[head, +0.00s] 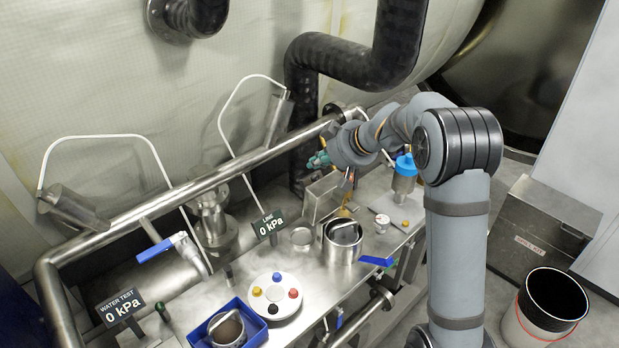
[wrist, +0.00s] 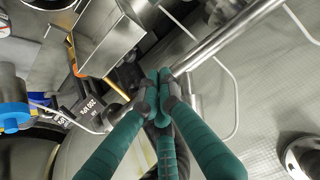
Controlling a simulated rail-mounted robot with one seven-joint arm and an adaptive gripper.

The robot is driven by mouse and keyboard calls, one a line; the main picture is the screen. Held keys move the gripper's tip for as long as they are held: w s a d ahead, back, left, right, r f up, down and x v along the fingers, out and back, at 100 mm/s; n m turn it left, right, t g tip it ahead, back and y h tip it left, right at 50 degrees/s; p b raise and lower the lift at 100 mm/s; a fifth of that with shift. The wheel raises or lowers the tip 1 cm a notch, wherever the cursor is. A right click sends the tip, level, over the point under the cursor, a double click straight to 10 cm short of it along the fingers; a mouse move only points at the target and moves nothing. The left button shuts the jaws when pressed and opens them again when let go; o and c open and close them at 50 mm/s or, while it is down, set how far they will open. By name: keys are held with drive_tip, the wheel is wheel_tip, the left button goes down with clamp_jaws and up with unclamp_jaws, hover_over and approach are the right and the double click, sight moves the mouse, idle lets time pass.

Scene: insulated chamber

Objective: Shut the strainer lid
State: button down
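No part is labelled as the strainer, and I cannot tell for sure which part is its lid. A round steel pot (head: 342,246) with a dark inside and a curved handle stands on the steel bench. A box-like steel piece (head: 322,196) stands behind it, below my gripper, and shows at upper left in the wrist view (wrist: 108,42). A small round steel disc (head: 302,236) lies left of the pot. My gripper (head: 318,160) is above and behind the bench, apart from the pot. In the wrist view its green fingers (wrist: 158,97) meet at the tips, with nothing visible between them.
A blue-topped cylinder (head: 405,166) stands near my arm. A steel pipe (head: 215,178) runs along the back of the bench. A blue tray (head: 236,328), a white plate with coloured knobs (head: 274,296) and a blue lever (head: 376,261) are at the front.

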sight(310, 186)
drive_tip(key=shift+w+a+f+p, duration=0.35)
drive_tip(key=shift+a+f+p, duration=0.1)
drive_tip(key=shift+f, duration=0.65)
drive_tip(key=shift+w+a+f+p, duration=0.35)
drive_tip(key=shift+f+p, duration=0.05)
drive_tip(key=shift+f, duration=0.75)
drive_tip(key=shift+w+a+f+p, duration=0.35)
drive_tip(key=shift+a+f+p, duration=0.1)
drive_tip(key=shift+f, duration=0.65)
drive_tip(key=shift+s+d+f, duration=0.1)
drive_tip(key=shift+d+f, duration=0.05)
drive_tip(key=shift+d+f+b, duration=0.1)
drive_tip(key=shift+b, duration=0.4)
